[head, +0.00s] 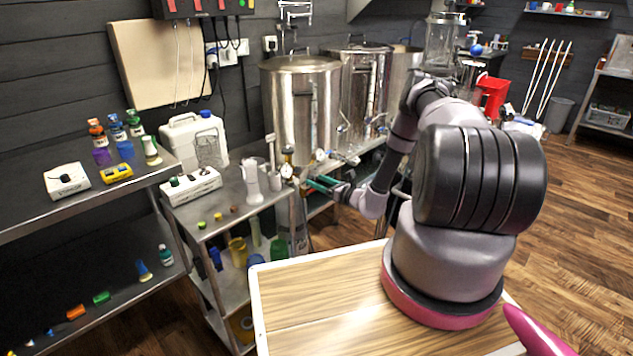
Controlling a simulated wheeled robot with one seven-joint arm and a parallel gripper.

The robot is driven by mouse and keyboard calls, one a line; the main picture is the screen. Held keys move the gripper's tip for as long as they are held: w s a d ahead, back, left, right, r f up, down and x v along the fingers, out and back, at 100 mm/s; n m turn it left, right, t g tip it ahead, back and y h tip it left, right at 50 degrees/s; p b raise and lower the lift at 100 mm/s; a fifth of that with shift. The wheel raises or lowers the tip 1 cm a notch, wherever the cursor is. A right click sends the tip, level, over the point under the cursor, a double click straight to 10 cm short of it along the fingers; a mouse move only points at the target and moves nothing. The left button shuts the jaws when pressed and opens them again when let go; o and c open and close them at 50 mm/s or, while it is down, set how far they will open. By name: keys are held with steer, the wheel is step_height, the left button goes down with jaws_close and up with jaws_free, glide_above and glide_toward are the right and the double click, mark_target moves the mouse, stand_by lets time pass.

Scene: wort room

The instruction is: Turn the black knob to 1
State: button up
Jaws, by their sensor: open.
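A white box (67,188) sits on the left steel bench and has a small black knob (65,179) on its top. The mark the knob points at is too small to read. My gripper (313,183), with green fingers, is open at the end of my arm, near the front of the steel kettles. It is well to the right of the white box and apart from it. Nothing shows between its fingers.
Another white device (192,186), a white jug (196,140) and a white stand (252,182) are on the middle bench. Steel kettles (300,110) stand behind my gripper.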

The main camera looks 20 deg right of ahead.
steer(key=shift+w+a, duration=0.35)
steer(key=shift+w, duration=0.15)
jaws_close()
